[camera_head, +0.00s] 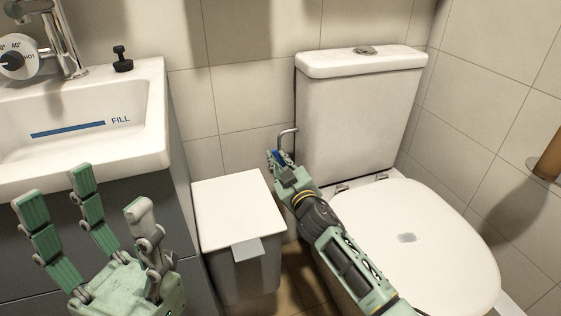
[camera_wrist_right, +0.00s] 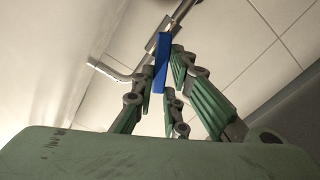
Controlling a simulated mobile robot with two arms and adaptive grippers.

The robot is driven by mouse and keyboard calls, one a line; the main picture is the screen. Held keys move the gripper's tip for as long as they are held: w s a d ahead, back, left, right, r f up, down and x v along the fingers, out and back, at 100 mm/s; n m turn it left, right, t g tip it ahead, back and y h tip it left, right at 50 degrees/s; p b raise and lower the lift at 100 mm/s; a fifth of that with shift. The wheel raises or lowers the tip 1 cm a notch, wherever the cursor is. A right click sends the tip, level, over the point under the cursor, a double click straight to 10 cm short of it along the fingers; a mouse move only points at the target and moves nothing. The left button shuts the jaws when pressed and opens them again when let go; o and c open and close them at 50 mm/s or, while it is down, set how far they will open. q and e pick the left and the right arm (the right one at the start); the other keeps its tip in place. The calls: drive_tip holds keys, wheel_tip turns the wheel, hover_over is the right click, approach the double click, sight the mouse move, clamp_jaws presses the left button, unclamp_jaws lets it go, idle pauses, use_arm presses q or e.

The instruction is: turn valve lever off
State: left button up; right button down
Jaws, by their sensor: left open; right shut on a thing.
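The valve lever is blue and shows in the right wrist view (camera_wrist_right: 161,65), between the fingers of my right gripper (camera_wrist_right: 172,88). In the head view only a bit of the blue lever (camera_head: 286,156) shows at the tips of my right gripper (camera_head: 279,162), beside the toilet tank. The right gripper is shut on the lever; its fingers hide part of it. A bent metal pipe (camera_wrist_right: 112,71) runs beside the lever in the wrist view. My left gripper (camera_head: 90,195) is open and empty, in front of the sink.
The toilet tank (camera_head: 350,115) and closed toilet lid (camera_head: 415,250) stand right of my right arm. A lidded white bin (camera_head: 238,208) stands just left of it. The sink (camera_head: 150,130) with its faucet (camera_head: 65,40) is at the left. A tiled wall (camera_head: 235,120) is behind.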

drive_tip(key=shift+s+a+f+n, duration=0.1)
drive_tip(key=shift+a+f+n, duration=0.1)
drive_tip(key=shift+n, duration=0.5)
drive_tip(key=shift+a+f+n, duration=0.1)
drive_tip(key=shift+a+n, duration=0.05)
drive_tip(key=shift+n, duration=0.55)
drive_tip(key=c, duration=1.8)
unclamp_jaws()
drive_tip(key=shift+o, duration=0.2)
drive_tip(key=shift+s, duration=0.1)
drive_tip(key=v, duration=1.2)
drive_tip(key=shift+c, duration=0.3)
